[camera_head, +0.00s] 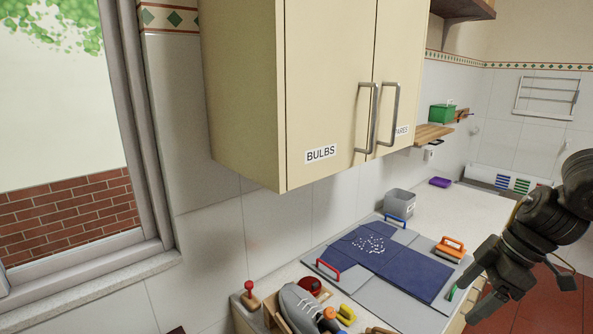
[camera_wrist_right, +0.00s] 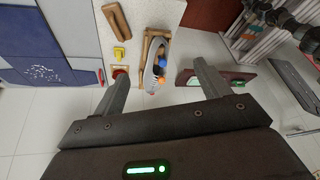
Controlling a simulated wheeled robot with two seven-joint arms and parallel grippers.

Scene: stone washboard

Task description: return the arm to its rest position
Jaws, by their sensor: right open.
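My right arm (camera_head: 540,215) comes in from the right edge in the head view. Its dark gripper (camera_head: 468,302) points down and left, close to the counter's right edge in the picture. In the right wrist view the two fingers (camera_wrist_right: 158,64) stand wide apart with nothing held between them. The shoe (camera_wrist_right: 157,58) and small items show beyond the fingers, apart from them. My left gripper is not in view.
The counter holds a blue-and-grey mat (camera_head: 385,262) with white bits and coloured handles, a grey shoe (camera_head: 300,305), a red-knobbed stamp (camera_head: 250,295) and a grey bin (camera_head: 399,203). A cream cabinet (camera_head: 330,85) labelled BULBS hangs above. Red floor (camera_head: 535,310) lies right.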

